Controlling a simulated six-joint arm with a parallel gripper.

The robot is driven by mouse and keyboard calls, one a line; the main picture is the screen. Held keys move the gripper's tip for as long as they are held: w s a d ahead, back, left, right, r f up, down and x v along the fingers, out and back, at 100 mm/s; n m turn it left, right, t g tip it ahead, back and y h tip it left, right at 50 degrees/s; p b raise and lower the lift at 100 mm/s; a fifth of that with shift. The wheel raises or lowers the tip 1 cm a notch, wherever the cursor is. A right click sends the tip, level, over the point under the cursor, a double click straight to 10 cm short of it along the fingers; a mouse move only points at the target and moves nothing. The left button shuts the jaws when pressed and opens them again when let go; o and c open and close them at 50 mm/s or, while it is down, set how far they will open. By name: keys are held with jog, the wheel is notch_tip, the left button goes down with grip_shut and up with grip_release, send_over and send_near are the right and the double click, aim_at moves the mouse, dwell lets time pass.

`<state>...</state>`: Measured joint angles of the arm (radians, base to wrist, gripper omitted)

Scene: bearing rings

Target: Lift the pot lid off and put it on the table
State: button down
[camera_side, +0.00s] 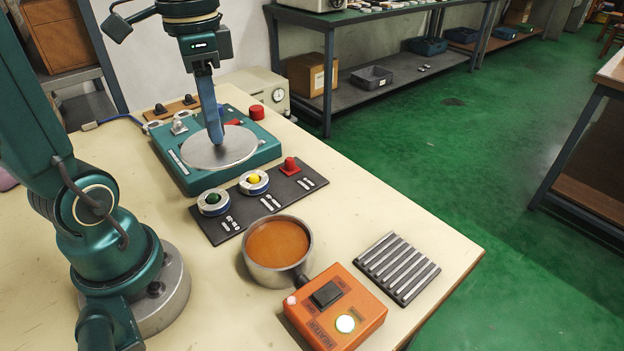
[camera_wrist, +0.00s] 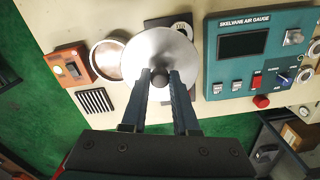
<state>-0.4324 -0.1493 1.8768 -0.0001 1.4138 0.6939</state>
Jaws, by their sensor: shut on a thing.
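The pot lid (camera_side: 234,157) is a flat, round grey metal disc. My gripper (camera_side: 217,139) is shut on its dark knob and holds it in the air. In the side view the lid overlaps the teal gauge box. In the wrist view the lid (camera_wrist: 160,47) shows beyond my gripper's fingers (camera_wrist: 160,78), over part of the dark panel and the pot's edge. The pot (camera_side: 277,247) stands uncovered on the table (camera_side: 411,212), with orange-brown contents; it also shows in the wrist view (camera_wrist: 105,62).
A teal air gauge box (camera_side: 185,176) stands at the back. A dark panel (camera_side: 221,236) with ringed knobs lies before it. An orange switch box (camera_side: 325,321) and a slotted dark rack (camera_side: 397,268) are near the pot. Bare table lies right of the panel and at the front left.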

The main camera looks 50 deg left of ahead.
aim_at(248, 131)
jog(key=shift+m, duration=0.5)
jog(key=w, duration=0.5)
jog(key=shift+w+a+r, duration=0.2)
jog(key=shift+r, duration=0.15)
jog(key=w+d+f+m, duration=0.3)
jog(key=w+d+f, duration=0.3)
jog(key=w, duration=0.4)
jog(key=shift+w+d+f+m, duration=0.1)
jog(key=shift+d+f+m, duration=0.25)
jog(key=shift+d+f, duration=0.8)
jog(key=shift+s+d+f+m, duration=0.1)
jog(key=shift+d+f+m, duration=0.2)
jog(key=shift+d+f, duration=0.8)
jog(key=shift+w+d+f+m, duration=0.1)
jog(key=shift+d+f+m, duration=0.25)
jog(key=shift+d+f, duration=0.8)
jog(key=shift+a+f, duration=0.45)
jog(key=shift+f, duration=0.3)
jog(key=shift+f, duration=0.3)
jog(key=shift+f, duration=0.7)
jog(key=c, duration=0.6)
grip_release()
